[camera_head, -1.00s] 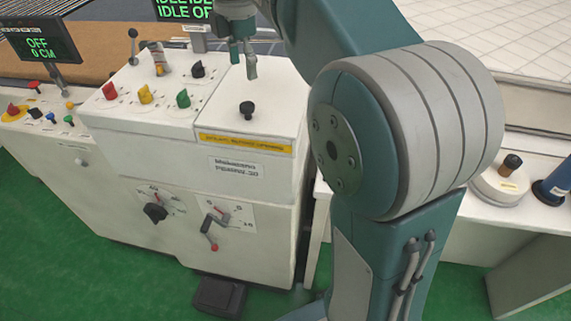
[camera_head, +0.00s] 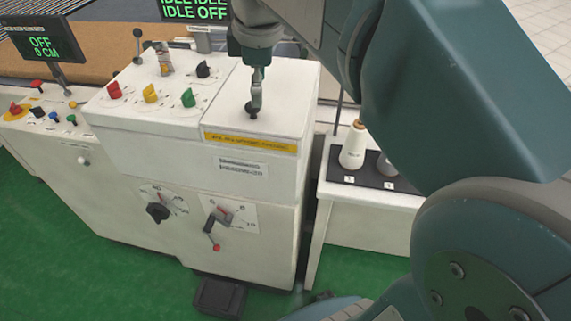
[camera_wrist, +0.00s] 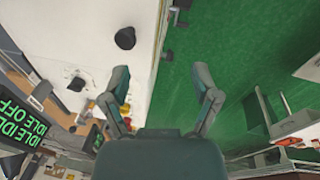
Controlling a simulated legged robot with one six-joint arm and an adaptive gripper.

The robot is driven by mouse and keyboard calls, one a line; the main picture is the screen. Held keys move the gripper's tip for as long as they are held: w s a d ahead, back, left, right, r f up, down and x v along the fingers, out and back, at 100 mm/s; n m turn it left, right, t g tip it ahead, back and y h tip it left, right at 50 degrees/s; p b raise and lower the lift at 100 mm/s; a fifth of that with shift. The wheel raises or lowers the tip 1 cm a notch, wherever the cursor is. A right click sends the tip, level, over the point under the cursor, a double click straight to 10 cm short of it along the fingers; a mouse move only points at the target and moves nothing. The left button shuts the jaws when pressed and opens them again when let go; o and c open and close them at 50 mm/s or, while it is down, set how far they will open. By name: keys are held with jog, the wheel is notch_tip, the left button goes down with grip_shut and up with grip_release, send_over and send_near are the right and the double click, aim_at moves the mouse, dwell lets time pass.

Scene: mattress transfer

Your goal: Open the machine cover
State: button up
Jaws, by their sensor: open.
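The machine cover (camera_head: 290,95) is the white right-hand top section of the machine, with a yellow label strip along its front edge. It lies flat and closed. Its black knob (camera_wrist: 125,38) shows in the wrist view, ahead of the left finger and not between the fingers. My gripper (camera_head: 254,108) points down over the cover in the head view and largely hides the knob there. In the wrist view my gripper (camera_wrist: 161,70) is open and empty, its fingers wide apart. Whether a finger touches the knob cannot be told.
Red, yellow and green knobs (camera_head: 150,93) and a lever (camera_head: 138,45) stand left of the cover. Dials (camera_head: 157,212) are on the machine's front. A side table (camera_head: 370,215) with a white bottle (camera_head: 353,146) stands to the right, past a narrow gap. Green floor lies in front.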

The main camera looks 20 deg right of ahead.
jog(key=s+f+m+t, duration=0.2)
jog(key=s+f+m, duration=0.7)
jog(key=s+m, duration=0.1)
jog(key=shift+s+d+t, duration=0.3)
jog(key=shift+s+t, duration=0.1)
jog(key=shift+s, duration=0.2)
jog(key=shift+f, duration=0.1)
